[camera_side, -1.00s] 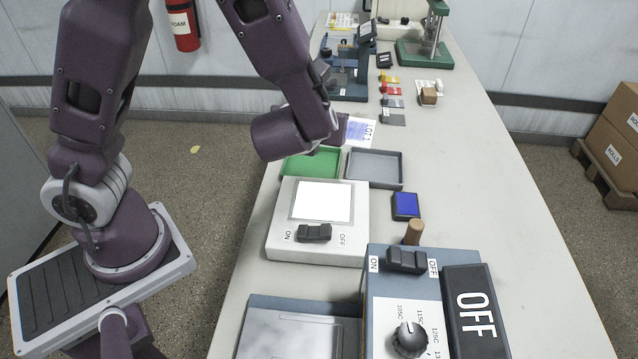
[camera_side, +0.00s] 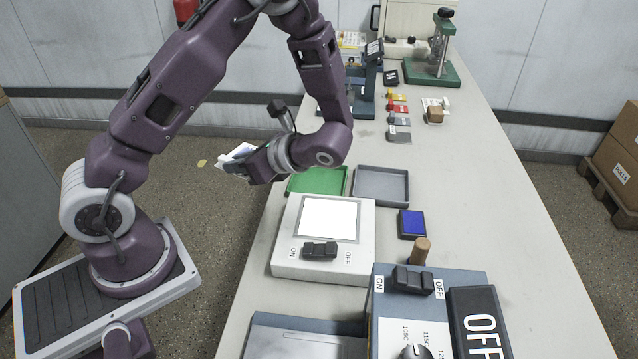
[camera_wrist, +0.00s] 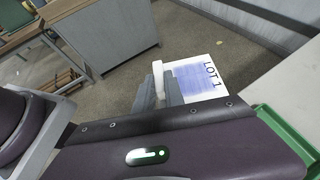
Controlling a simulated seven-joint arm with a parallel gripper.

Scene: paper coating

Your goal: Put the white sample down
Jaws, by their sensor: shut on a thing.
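The white sample (camera_wrist: 203,79) is a sheet with a pale blue patch and the print "LOT 1", seen in the wrist view beyond my gripper. In the side view the sample (camera_side: 238,152) is a small tilted white piece at the jaws. My gripper (camera_side: 232,168) is shut on the sample near its edge and holds it over the floor, left of the bench edge. The green tray (camera_side: 345,181) and the grey tray (camera_side: 405,186) lie on the bench to the right of my gripper, and both look empty.
A white lit box (camera_side: 364,262) with an ON/OFF switch stands in front of the trays. A blue pad (camera_side: 412,223) and a wooden-handled stamp (camera_side: 421,250) are to its right. The bench's right side is clear. A grey cabinet (camera_wrist: 100,45) shows in the wrist view.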

